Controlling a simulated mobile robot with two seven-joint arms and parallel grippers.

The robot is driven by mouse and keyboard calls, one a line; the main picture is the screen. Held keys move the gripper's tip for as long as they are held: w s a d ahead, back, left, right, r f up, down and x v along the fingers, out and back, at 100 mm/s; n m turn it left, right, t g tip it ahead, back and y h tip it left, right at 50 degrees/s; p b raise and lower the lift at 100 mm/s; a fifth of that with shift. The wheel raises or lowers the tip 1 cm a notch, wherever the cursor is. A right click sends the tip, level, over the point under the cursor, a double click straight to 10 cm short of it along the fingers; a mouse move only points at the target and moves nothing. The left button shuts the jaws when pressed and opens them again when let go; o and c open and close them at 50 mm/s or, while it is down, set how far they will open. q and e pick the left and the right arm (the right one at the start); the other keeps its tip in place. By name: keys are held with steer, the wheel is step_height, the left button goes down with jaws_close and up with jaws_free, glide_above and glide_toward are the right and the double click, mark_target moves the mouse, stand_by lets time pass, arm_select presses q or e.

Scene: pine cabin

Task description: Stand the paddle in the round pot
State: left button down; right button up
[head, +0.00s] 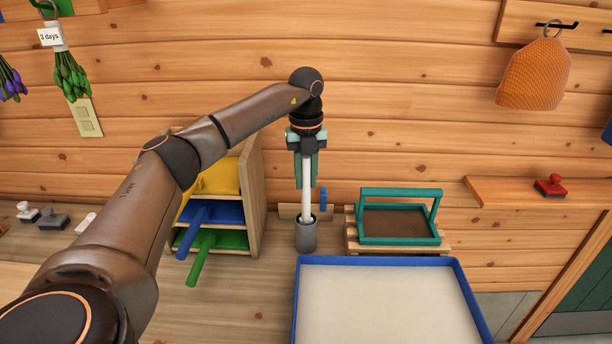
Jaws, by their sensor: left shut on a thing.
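My left gripper (306,172) points straight down at the back of the bench, its teal fingers shut on the upper part of a slim white paddle (307,202). The paddle hangs upright. Its lower end meets the mouth of the round grey pot (306,238), and appears to be inside the rim; how deep it reaches is hidden by the pot's wall. The pot stands upright on the bench, directly below the gripper. My right gripper is not in view.
A blue-rimmed tray (376,260) lies in front and to the right of the pot. A teal frame (398,241) on a slatted wooden stand is close on the right. A wooden rack (256,190) with yellow, blue and green handled things stands close on the left.

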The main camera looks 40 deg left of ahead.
arm_select(q)
steer(key=c, duration=0.6)
jaws_free()
step_height(320, 180, up, 13)
steer(key=shift+f+p, duration=0.2)
steer(key=shift+p, duration=0.2)
stand_by(0.6)
